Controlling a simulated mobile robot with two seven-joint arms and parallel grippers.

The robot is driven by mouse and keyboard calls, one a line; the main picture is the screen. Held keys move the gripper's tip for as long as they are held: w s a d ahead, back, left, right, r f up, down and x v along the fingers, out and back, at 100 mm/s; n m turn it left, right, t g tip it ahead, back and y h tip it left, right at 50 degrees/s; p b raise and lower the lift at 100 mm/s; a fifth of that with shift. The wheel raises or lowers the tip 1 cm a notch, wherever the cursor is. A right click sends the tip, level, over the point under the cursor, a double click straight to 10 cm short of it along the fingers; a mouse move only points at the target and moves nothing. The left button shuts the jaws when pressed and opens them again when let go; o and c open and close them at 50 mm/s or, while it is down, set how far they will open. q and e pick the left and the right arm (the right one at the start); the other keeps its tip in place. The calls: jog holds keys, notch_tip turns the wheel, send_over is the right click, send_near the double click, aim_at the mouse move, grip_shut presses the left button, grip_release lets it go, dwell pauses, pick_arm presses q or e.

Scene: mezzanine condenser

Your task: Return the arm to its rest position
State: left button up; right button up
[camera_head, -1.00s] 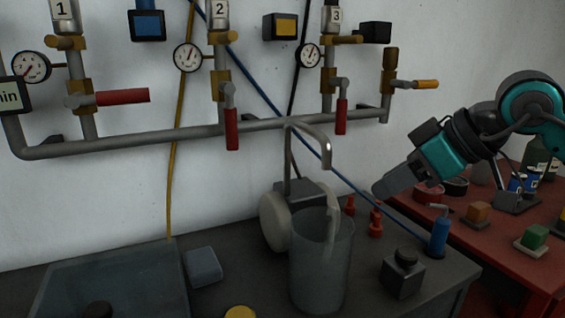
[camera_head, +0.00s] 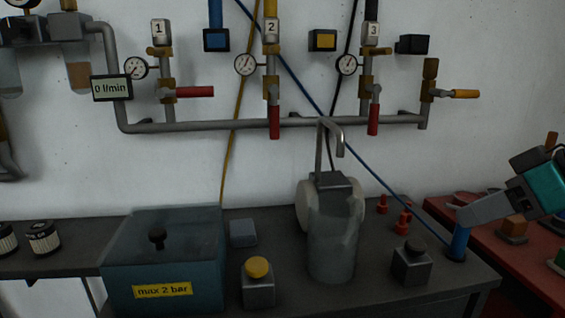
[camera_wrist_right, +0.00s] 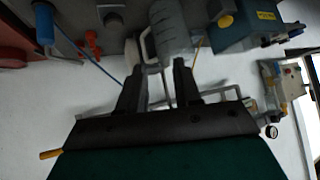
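My right arm comes in from the right edge of the head view, and only its grey and teal end shows. Its right gripper (camera_head: 466,212) appears in front of or just above the blue cylinder (camera_head: 459,243) near the bench's right end; the depth is unclear. In the right wrist view, the gripper (camera_wrist_right: 156,62) has its two dark fingers apart, with nothing seen held between them. The clear jar (camera_wrist_right: 172,35) shows beyond the fingertips. My left gripper is not in view.
The dark bench (camera_head: 437,292) carries the clear jar (camera_head: 333,240), a blue-grey lidded box (camera_head: 125,262), a yellow-topped block (camera_head: 258,292) and a black-knobbed block (camera_head: 412,268). Valved piping (camera_head: 200,126) runs along the wall behind. A red table (camera_head: 490,238) stands at right, below my arm.

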jog(key=a+f+m+y+p, duration=0.2)
jog(key=a+f+m+y, duration=0.2)
jog(key=a+m+y, duration=1.3)
jog(key=d+f+n+t+h+p, duration=0.1)
jog(key=d+f+n+t+h, duration=0.35)
jog(key=f+n+h, duration=0.75)
jog(key=d+f+n+t+h+p, duration=0.1)
jog(key=d+f+n+t+h, duration=0.35)
jog(key=n, duration=1.15)
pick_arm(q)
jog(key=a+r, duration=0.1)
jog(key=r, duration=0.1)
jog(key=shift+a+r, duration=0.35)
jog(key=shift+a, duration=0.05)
pick_arm(e)
jog(key=s+a+f+m+g+h, duration=0.1)
jog(key=s+f+m+g+h, duration=0.1)
jog(key=s+f+m, duration=0.3)
jog(key=s+a+f+m+g+h, duration=0.1)
jog(key=s+f+m+g+h, duration=0.1)
jog(key=s+f+m, duration=0.4)
notch_tip(320, 180, down, 7)
jog(key=m+g, duration=0.1)
jog(key=m, duration=0.2)
jog(key=shift+s+a+g, duration=0.2)
jog(key=shift+a+g, duration=0.05)
jog(key=shift+g, duration=0.05)
